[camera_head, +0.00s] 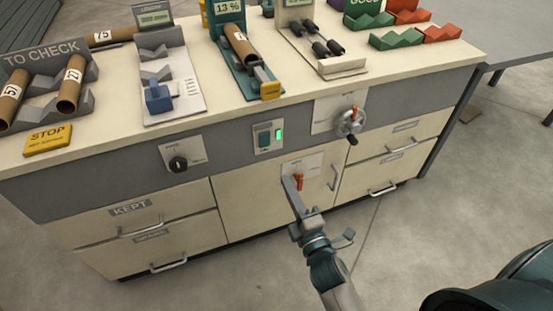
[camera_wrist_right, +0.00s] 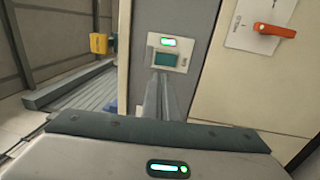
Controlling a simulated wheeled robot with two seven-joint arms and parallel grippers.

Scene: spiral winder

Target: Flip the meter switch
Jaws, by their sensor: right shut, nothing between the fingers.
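A switch plate (camera_head: 268,136) with a dark teal rocker and a lit green light is on the grey upper band of the cabinet front. The plate also shows in the right wrist view (camera_wrist_right: 167,54), with its green light lit beside the teal rocker. No label marks it as the meter switch. My right gripper (camera_head: 289,181) is shut and empty, below the plate in the head view and just left of the red lever. In the wrist view its fingers (camera_wrist_right: 160,83) point toward the plate and overlap its lower edge; I cannot tell whether they touch. My left gripper is not in view.
A red lever (camera_head: 299,181) is on the cabinet door, with a black knob (camera_head: 178,163) to the left and a handwheel (camera_head: 349,122) to the right. Drawer handles stick out below. The countertop holds tubes, cradles, gauges and a yellow stop block (camera_head: 47,139).

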